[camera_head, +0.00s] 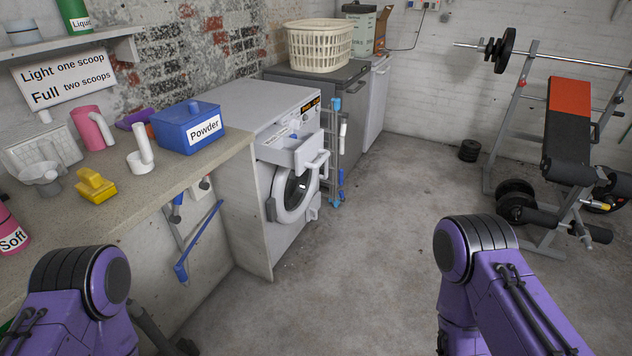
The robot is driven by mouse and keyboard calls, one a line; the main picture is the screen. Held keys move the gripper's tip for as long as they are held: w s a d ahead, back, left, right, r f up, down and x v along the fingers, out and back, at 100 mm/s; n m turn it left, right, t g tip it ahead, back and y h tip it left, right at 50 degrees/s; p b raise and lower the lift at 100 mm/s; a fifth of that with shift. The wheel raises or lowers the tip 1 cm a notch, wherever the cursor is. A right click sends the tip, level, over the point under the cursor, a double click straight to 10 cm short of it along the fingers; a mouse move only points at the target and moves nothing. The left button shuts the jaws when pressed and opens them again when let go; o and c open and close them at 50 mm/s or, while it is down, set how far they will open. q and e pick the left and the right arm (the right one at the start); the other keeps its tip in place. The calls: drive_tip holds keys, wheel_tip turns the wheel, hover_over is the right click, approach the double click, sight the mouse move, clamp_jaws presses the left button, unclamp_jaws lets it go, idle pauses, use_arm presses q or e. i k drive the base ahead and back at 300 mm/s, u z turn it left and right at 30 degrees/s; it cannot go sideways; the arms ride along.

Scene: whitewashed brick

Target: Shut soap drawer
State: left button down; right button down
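The soap drawer (291,152) is at the top left of the white washing machine's front (262,103). It is pulled out and sticks forward, open at the top. The machine's round door (294,192) is just below it; I cannot tell whether it is fully closed. A lit display (311,105) shows on the panel above. Only purple links of my two arms show, at the bottom left and bottom right. Neither gripper is in view, and both arms' visible parts are well apart from the drawer.
A counter (141,200) left of the machine holds a blue Powder box (187,131), a white scoop (142,158), a yellow object (95,187) and a pink jug (92,128). A blue-ended rack (336,150) stands beyond the machine. A weight bench (568,120) is at right. The middle floor is clear.

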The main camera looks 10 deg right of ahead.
sight(275, 144)
drive_tip(key=u, duration=0.1)
drive_tip(key=k, duration=0.5)
drive_tip(key=z, duration=0.8)
drive_tip(key=i, duration=1.6)
drive_tip(key=u, duration=0.85)
